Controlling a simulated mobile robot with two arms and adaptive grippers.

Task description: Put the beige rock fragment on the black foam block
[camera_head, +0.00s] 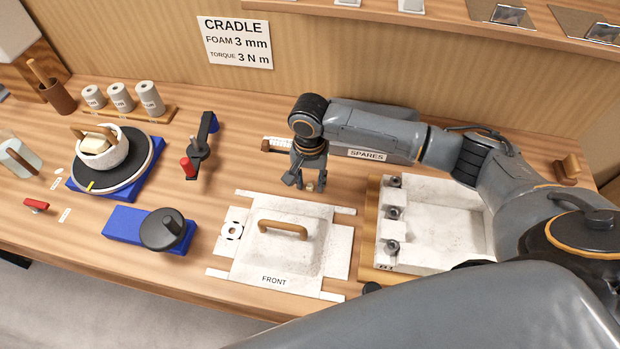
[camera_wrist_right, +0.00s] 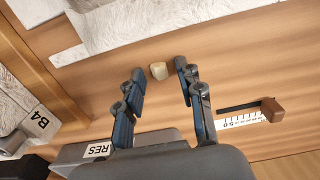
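The beige rock fragment (camera_wrist_right: 159,70) is a small pale lump on the wooden bench in the right wrist view. In the head view it (camera_head: 310,187) is a tiny spot below my right gripper. My right gripper (camera_head: 306,184) points down over the bench, behind the white plate marked FRONT. In the wrist view my right gripper (camera_wrist_right: 160,88) has its fingers spread, with the fragment just beyond the gap between the tips. Nothing is held. I cannot clearly make out a black foam block. My left gripper is not in view.
The white plate (camera_head: 259,270) with a wooden handle lies in front of the gripper. A white tray (camera_head: 451,212) stands to its right, and a grey SPARES box (camera_head: 399,147) behind. A turntable (camera_head: 128,180) with a bowl and a blue-based clamp (camera_head: 126,226) are at left.

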